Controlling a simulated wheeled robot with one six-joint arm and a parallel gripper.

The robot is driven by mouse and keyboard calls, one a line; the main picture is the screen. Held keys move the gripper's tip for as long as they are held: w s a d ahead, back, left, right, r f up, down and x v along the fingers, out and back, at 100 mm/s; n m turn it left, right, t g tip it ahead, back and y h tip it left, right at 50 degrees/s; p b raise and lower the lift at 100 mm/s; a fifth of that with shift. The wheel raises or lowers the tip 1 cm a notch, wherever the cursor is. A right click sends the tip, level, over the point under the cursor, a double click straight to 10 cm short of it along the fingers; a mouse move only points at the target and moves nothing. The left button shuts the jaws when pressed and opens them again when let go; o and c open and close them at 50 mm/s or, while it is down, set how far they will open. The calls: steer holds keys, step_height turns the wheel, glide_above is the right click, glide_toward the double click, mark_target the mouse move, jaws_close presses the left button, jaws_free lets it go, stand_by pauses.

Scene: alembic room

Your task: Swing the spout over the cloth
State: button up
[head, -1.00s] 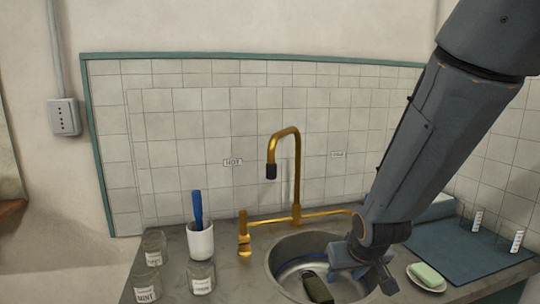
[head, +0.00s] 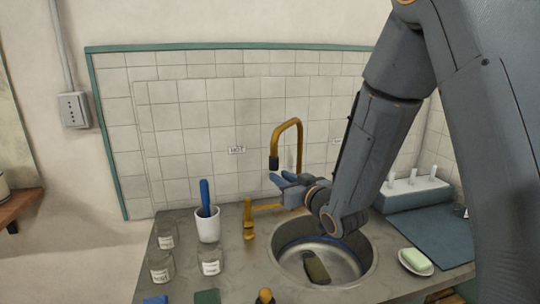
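The brass spout (head: 287,127) rises behind the sink and arches over to the left. Its dark nozzle (head: 274,163) hangs near the sink's back left edge. My gripper (head: 287,178) is in front of the tap, just below and right of the nozzle. Its blue fingers look apart, with nothing seen between them. I cannot tell whether they touch the spout; they hide the lower part of its riser. A blue-grey cloth-like mat (head: 440,232) lies flat on the counter to the right of the sink. I cannot tell whether it is the task's cloth.
A dark green object (head: 316,268) lies in the round sink (head: 283,272). Left stand a brass handle (head: 248,218), a white cup (head: 207,229) with a blue item, and glass jars (head: 161,267). Right are a soap dish (head: 415,263) and a rack (head: 410,193). My arm hides the right side.

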steer(key=w+a+r+t+p, duration=0.1)
steer(key=w+a+r+p, duration=0.1)
steer(key=w+a+r, duration=0.2)
steer(key=shift+w+a+y, duration=0.25)
steer(key=shift+w+y, duration=0.05)
steer(key=shift+w, duration=1.2)
jaws_close()
